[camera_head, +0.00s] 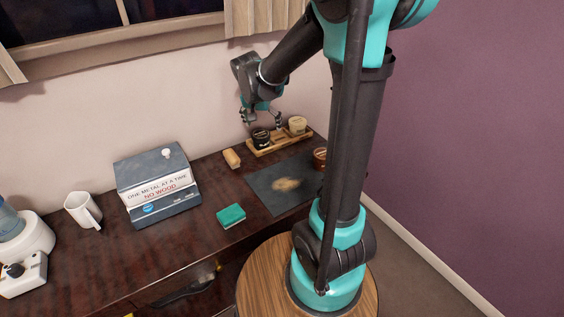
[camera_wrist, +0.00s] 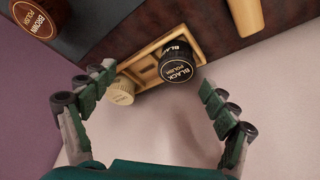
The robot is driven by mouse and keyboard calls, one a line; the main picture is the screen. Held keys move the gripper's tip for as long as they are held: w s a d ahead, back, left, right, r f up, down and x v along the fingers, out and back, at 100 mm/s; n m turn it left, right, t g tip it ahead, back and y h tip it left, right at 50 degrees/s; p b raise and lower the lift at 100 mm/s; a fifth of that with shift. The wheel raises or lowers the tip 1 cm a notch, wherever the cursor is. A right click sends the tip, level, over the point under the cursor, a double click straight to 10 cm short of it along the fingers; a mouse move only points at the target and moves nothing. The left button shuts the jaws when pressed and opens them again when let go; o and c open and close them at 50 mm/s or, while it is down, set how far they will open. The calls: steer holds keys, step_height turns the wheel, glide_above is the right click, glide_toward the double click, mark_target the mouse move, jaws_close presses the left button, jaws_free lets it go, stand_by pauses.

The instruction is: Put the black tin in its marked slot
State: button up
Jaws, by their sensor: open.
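The black tin (camera_head: 261,137), with a dark lid, is at the left end of the wooden tray (camera_head: 283,142) by the wall. In the wrist view the tin (camera_wrist: 177,70) shows its "BLACK POLISH" lid and covers that end of the tray (camera_wrist: 194,43). I cannot tell how deep it sits there or see the slot marking under it. My gripper (camera_head: 262,120) is just above the tin. In the wrist view my gripper (camera_wrist: 157,77) has its fingers spread wide, with nothing held between them.
A cream tin (camera_head: 298,125) fills the tray's right end; the middle is empty. A brown tin (camera_head: 320,158) stands by the dark mat (camera_head: 268,192). A tan block (camera_head: 231,159) lies left of the tray. A green sponge (camera_head: 231,216), metal box (camera_head: 155,181) and mug (camera_head: 82,209) are further left.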

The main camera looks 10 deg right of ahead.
steer(key=s+d+f+n, duration=0.1)
steer(key=s+f+n, duration=0.1)
steer(key=s, duration=0.5)
steer(key=s+d+f+n+y, duration=0.1)
steer(key=s+f, duration=0.3)
steer(key=s, duration=0.4)
steer(key=s+d+f+n+y, duration=0.1)
steer(key=s+d+f+n, duration=0.1)
steer(key=s, duration=0.5)
steer(key=shift+s+d+f+n+t, duration=0.2)
steer(key=shift+f+n+t, duration=0.1)
steer(key=shift+f+n, duration=0.35)
